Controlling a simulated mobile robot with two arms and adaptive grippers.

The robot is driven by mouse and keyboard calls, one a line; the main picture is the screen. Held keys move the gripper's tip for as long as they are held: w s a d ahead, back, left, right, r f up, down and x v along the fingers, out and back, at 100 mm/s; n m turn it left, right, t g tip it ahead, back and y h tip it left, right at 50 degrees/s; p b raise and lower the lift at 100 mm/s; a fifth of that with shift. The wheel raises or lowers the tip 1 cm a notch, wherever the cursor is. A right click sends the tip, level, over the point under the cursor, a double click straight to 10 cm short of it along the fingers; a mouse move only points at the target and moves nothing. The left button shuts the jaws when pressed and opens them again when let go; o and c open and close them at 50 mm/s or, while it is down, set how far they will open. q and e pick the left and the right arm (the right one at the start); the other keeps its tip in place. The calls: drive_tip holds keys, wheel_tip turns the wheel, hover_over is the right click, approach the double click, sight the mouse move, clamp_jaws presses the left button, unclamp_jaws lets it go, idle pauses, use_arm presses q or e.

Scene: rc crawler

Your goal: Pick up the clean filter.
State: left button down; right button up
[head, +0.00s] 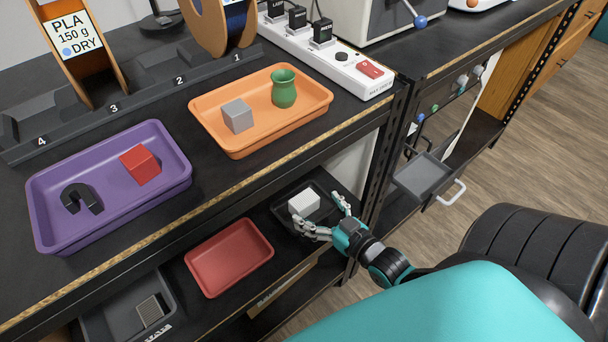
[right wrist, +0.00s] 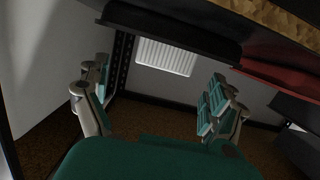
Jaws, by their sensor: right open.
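A white ribbed filter (head: 303,202), the cleaner-looking one, sits in a small black tray (head: 283,222) on the lower shelf. It also shows in the right wrist view as a pale ribbed block (right wrist: 167,56). My right gripper (head: 320,216) is open at the tray, its fingers spread to either side of the filter's near side. In the right wrist view the gripper (right wrist: 158,78) has the filter beyond and between its fingers; I cannot tell whether they touch it. A greyer filter (head: 151,310) lies in a grey bin (head: 107,325) at lower left. My left gripper is not in view.
An empty red tray (head: 230,258) lies left of the black tray. The upper shelf edge (head: 265,177) overhangs, and a black post (head: 385,160) stands right of the gripper. Above are a purple tray (head: 40,195), an orange tray (head: 245,150) and a power strip (head: 320,62).

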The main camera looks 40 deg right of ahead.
sight(307, 202)
drive_tip(key=shift+b+x, duration=0.55)
drive_tip(key=shift+x, duration=2.15)
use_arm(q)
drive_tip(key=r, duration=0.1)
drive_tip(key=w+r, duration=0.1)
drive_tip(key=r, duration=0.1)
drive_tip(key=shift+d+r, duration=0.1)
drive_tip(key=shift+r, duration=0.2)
use_arm(e)
drive_tip(key=shift+a, duration=0.2)
drive_tip(key=c, duration=1.2)
